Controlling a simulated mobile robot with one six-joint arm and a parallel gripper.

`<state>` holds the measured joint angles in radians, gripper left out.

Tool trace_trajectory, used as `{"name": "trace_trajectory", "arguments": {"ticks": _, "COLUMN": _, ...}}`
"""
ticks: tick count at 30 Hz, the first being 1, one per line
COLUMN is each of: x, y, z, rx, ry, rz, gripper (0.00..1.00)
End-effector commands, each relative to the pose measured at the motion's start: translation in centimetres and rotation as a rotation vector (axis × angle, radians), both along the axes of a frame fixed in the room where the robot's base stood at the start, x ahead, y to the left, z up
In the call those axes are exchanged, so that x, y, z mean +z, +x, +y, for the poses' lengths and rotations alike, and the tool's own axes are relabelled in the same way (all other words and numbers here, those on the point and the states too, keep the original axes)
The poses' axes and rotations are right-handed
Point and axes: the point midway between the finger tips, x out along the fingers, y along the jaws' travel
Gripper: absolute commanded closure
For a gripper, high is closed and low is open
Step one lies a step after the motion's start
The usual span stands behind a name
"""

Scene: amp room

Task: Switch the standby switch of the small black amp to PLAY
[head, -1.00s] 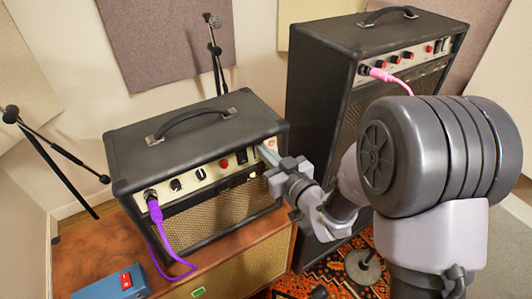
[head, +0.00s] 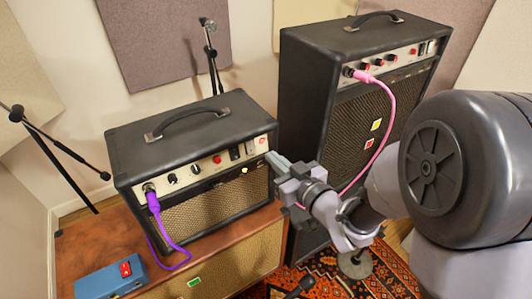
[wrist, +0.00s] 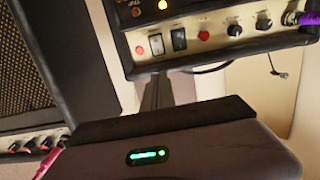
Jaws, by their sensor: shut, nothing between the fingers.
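The small black amp (head: 190,140) stands on a wooden-topped cabinet, with a cream control panel facing front. Two rocker switches sit near the panel's right end: a left one (head: 235,153) and a right one (head: 249,148). They also show in the wrist view, which is upside down, as the left one (wrist: 178,38) and the right one (wrist: 157,43). Their labels are too small to read. A yellow lamp (head: 244,170) glows below them. My gripper (head: 274,160) is shut and empty, just right of the panel's end and apart from the switches. Its fingers (wrist: 157,88) point at the panel.
A purple-plugged cable (head: 155,204) hangs from the small amp's left side. A tall black amp (head: 350,120) with a pink cable (head: 386,115) stands right behind my gripper. A blue box (head: 110,280) with a red switch sits at the front left. Microphone stands rise behind and left.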

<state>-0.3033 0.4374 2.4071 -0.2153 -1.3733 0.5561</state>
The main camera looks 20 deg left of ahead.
Motion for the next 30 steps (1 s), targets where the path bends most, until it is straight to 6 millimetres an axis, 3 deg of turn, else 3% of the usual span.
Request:
{"name": "trace_trajectory", "arguments": {"ticks": 8, "x": 1.1, "y": -1.8, "z": -2.1, "rx": 0.0, "ry": 0.002, "rz": -0.001, "gripper": 1.0}}
{"name": "trace_trajectory", "arguments": {"ticks": 23, "x": 1.3, "y": -1.5, "z": -2.8, "rx": -0.026, "ry": -0.01, "rz": 0.004, "gripper": 1.0}}
{"name": "trace_trajectory", "arguments": {"ticks": 26, "x": 3.0, "y": 0.6, "z": -6.9, "rx": -0.194, "ry": -0.067, "rz": 0.05, "gripper": 1.0}}
{"name": "trace_trajectory", "arguments": {"ticks": 28, "x": 4.8, "y": 1.5, "z": -12.2, "rx": -0.391, "ry": -0.119, "rz": 0.132, "gripper": 1.0}}
{"name": "trace_trajectory", "arguments": {"ticks": 30, "x": 6.2, "y": 0.1, "z": -17.9, "rx": -0.588, "ry": -0.149, "rz": 0.261, "gripper": 1.0}}
